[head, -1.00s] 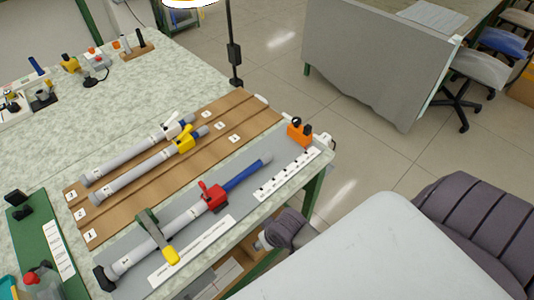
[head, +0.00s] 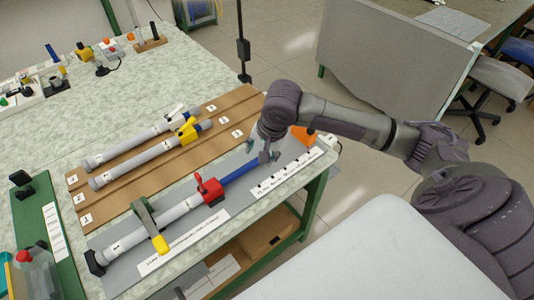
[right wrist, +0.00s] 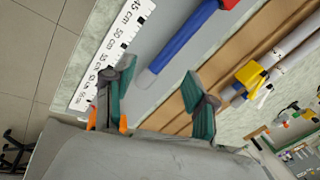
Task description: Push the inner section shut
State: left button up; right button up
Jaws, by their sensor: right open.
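The rod lies on a grey mat (head: 112,247). Its pale grey outer tube (head: 172,213) is held by a green clamp with a yellow end (head: 160,243) and butts a black stop at its lower left end. A red collar (head: 208,189) sits where the blue inner section (head: 238,172) sticks out towards the upper right. My right gripper (head: 262,155) is at the free end of the blue section. In the right wrist view the gripper (right wrist: 154,98) is open and empty, with the blue section's end (right wrist: 150,78) just ahead between its fingers. Contact cannot be told. My left gripper is out of view.
Two similar rods, one with a yellow collar (head: 187,132) and one with a white collar (head: 175,112), lie on a brown grooved board (head: 205,152). A ruler strip (head: 290,172) lies along the mat's right side. An orange block (head: 304,135) is partly hidden behind my arm.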

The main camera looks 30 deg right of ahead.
jog(key=w+d+r+m, duration=0.1)
jog(key=d+r+m, duration=0.3)
jog(key=d+m, duration=0.1)
jog(key=shift+h, duration=0.3)
jog(key=x, duration=1.3)
jog(key=shift+w+d+f, duration=0.1)
jog(key=shift+d+f, duration=0.05)
jog(key=shift+f, duration=0.05)
grip_shut()
